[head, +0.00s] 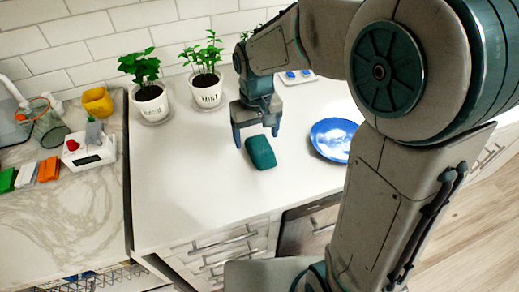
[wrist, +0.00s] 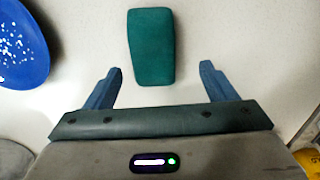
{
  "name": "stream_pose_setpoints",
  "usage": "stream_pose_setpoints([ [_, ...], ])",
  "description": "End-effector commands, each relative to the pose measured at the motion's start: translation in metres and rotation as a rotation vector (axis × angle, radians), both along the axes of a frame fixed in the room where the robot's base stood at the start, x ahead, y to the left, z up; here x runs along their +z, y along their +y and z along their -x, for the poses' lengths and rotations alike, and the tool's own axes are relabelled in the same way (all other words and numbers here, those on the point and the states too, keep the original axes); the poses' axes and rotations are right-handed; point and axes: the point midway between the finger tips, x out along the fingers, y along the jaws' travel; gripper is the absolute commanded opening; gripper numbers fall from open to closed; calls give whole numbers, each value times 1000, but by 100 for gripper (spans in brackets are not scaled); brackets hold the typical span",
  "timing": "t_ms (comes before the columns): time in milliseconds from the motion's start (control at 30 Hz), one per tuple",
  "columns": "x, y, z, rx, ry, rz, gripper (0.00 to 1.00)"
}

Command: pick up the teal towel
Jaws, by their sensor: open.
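The teal towel (head: 260,152) is a small folded block lying on the white countertop. In the wrist view the towel (wrist: 151,46) lies just beyond the fingertips, roughly centred between them. My gripper (head: 256,134) is above the counter close to the towel, pointing down. In the wrist view my gripper (wrist: 161,72) has its two blue fingers spread wide with nothing between them. I cannot tell the exact height of the fingertips above the towel.
A blue plate (head: 333,138) lies to the right of the towel and also shows in the wrist view (wrist: 22,45). Potted plants (head: 151,101) (head: 206,88) stand behind on the left. A white scale (head: 88,150) sits on the marble counter. The white counter left of the towel is clear.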

Motion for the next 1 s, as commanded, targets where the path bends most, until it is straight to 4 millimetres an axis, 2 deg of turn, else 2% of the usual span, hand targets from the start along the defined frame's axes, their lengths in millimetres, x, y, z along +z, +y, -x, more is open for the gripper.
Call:
stream_pose_setpoints([
  [300, -43, -9, 4, 0, 3, 2, 78],
  [600, -50, -9, 4, 0, 1, 1, 78],
  [633, -50, -9, 4, 0, 1, 1, 75],
  [800, -50, -9, 4, 0, 1, 0, 31],
  [1000, -50, -9, 4, 0, 0, 0, 30],
])
